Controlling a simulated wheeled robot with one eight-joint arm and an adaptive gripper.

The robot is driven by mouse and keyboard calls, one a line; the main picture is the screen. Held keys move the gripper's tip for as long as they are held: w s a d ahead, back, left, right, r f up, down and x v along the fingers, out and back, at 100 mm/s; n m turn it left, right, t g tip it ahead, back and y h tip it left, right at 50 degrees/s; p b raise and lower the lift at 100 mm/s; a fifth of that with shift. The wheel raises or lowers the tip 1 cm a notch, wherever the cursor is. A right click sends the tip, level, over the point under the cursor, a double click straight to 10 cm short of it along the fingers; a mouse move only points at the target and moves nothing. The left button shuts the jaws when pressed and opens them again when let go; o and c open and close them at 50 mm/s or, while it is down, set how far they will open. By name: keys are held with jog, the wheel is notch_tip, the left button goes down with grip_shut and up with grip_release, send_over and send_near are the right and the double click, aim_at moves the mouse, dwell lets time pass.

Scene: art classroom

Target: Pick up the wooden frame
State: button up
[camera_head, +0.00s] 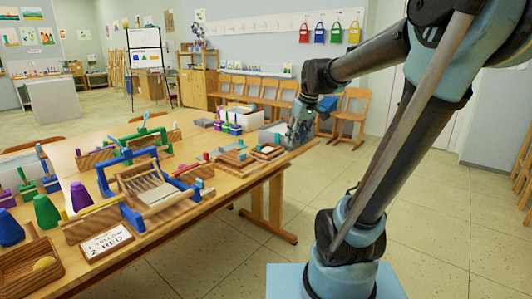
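A wooden table (232,186) runs from the front left toward the back. Flat wooden frame-like pieces lie near its right edge: a smaller one (267,152) with a pale middle, and a larger stacked one (233,161) to its left. I cannot tell for certain which piece is the task's wooden frame. My gripper (298,133) hangs at the table's far right end, behind and right of these pieces and apart from them. It points down beside a grey box (270,134). Its fingers are small and dark, so their opening is unclear.
Coloured pegs, blocks and a lettered sign (106,241) crowd the front left. Wooden chairs (352,116) line the back wall.

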jog(key=w+a+r+n+y, duration=0.1)
jog(key=w+a+r+n, duration=0.1)
jog(key=w+a, duration=0.4)
jog(key=w+a+r+n, duration=0.2)
jog(key=w+a+r, duration=0.1)
jog(key=w, duration=0.6)
send_near(259, 146)
jog(key=x, duration=1)
jog(key=shift+w+f, duration=0.1)
jog(key=shift+w, duration=0.3)
grip_shut()
